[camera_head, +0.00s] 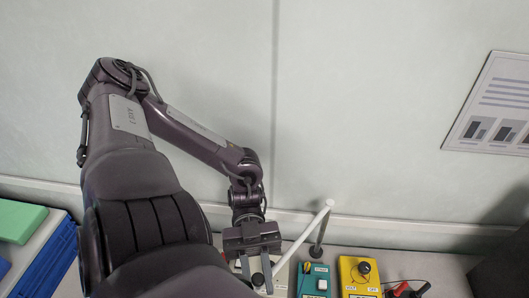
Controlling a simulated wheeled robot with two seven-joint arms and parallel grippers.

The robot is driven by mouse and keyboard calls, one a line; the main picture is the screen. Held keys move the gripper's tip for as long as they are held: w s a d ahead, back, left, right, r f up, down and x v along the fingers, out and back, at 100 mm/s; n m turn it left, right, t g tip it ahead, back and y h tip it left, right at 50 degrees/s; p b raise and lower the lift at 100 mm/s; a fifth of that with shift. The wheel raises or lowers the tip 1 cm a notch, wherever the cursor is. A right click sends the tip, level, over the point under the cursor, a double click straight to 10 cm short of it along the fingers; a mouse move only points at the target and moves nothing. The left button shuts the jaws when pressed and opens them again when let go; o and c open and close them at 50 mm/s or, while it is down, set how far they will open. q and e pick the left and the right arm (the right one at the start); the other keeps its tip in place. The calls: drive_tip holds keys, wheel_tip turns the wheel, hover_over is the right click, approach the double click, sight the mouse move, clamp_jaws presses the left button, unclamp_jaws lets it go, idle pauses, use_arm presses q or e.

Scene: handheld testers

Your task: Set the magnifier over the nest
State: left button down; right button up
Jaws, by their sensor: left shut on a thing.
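The magnifier shows as a white arm (300,234) that slants from the top of a dark upright post down to the left, toward my gripper. My left gripper (256,270) points down at the lower edge of the view, shut on the magnifier at a dark knob near the arm's lower end. The lens itself is not clearly seen. No nest can be made out; the area under the gripper is partly hidden by my own arm and cut off by the frame edge. My right gripper is not in view.
Red and black probes (408,289) lie farther right. A green block (20,221) and a blue crate (52,268) are at the left. A wall stands behind.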

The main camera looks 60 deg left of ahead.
use_arm(q)
drive_tip(key=c, duration=1.3)
unclamp_jaws()
wheel_tip(320, 180, up, 10)
drive_tip(key=p, duration=0.8)
drive_tip(key=shift+p, duration=0.3)
wheel_tip(320, 180, up, 10)
drive_tip(key=p, duration=0.5)
